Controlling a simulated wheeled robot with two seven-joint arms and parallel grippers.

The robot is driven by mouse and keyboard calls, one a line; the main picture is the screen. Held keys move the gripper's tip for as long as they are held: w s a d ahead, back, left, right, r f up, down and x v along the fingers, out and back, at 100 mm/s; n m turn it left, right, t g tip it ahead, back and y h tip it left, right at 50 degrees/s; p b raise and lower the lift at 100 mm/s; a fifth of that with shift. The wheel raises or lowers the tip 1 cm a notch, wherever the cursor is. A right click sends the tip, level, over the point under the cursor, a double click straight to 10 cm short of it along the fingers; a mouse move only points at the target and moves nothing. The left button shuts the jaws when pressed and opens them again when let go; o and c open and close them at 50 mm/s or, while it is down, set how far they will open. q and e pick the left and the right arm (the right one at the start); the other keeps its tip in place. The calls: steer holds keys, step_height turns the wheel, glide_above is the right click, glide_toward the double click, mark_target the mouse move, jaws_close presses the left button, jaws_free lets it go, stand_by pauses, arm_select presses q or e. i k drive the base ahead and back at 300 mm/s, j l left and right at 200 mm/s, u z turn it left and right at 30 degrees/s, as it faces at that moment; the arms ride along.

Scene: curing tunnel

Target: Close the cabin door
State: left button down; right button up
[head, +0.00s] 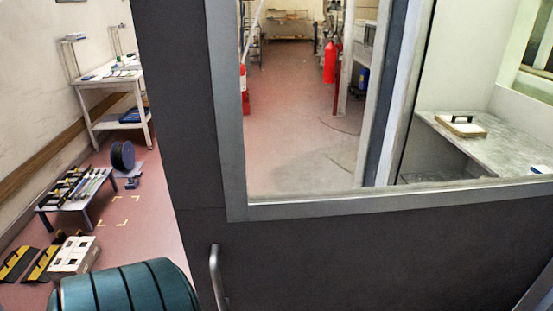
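The cabin door (290,250) is a dark grey panel that fills the middle and right of the head view, close in front of me. It has a large window in a silver frame (350,207). A vertical silver bar handle (217,277) sits low near the door's left edge and is cut off at the bottom of the picture. Floor shows past the door's left edge. The frame that the door meets is not clear, so I cannot tell how far it stands open. Neither gripper is in view.
A teal ribbed rounded object (125,290) is at the bottom left. Beyond are a white crate (75,257), a low table (47,208), a dark reel (123,155) and a workbench (112,78). Through the glass are a red extinguisher (330,62) and a grey counter (500,150).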

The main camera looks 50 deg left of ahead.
mark_target(472, 244)
steer(key=k+l+u, duration=0.3)
steer(key=l, duration=0.3)
steer(key=k+l+u, duration=0.35)
steer(key=l, duration=0.2)
steer(key=k+l+u, duration=0.3)
steer(key=l, duration=0.15)
